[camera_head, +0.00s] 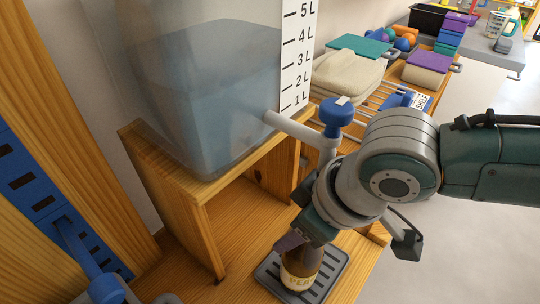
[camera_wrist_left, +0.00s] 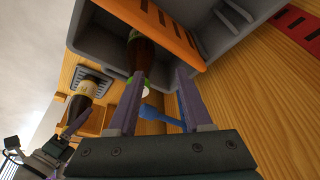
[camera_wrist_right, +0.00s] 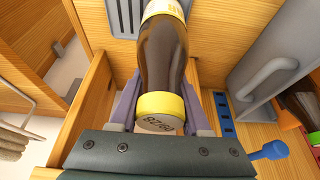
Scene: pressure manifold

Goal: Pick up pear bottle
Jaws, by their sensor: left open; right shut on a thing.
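The pear bottle (camera_head: 300,272) is dark with a pale label, only part of whose lettering shows. It stands upright at the drip tray (camera_head: 342,266); I cannot tell whether its base touches. My right gripper (camera_head: 304,238) is shut on its upper part from above. In the right wrist view the bottle (camera_wrist_right: 163,50) lies between the fingers (camera_wrist_right: 163,78), its yellow cap (camera_wrist_right: 160,112) towards me. The left wrist view also shows this bottle (camera_wrist_left: 84,92). There my left gripper (camera_wrist_left: 158,74) is open, with another dark, green-capped bottle (camera_wrist_left: 139,58) just beyond its fingertips.
A large water tank (camera_head: 215,90) with a level scale stands on a wooden stand (camera_head: 200,235) behind the tray. A blue-handled tap (camera_head: 337,112) juts out above my right wrist. A grey holder (camera_wrist_left: 95,38) surrounds the green-capped bottle. Folded cloths (camera_head: 348,75) lie farther back.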

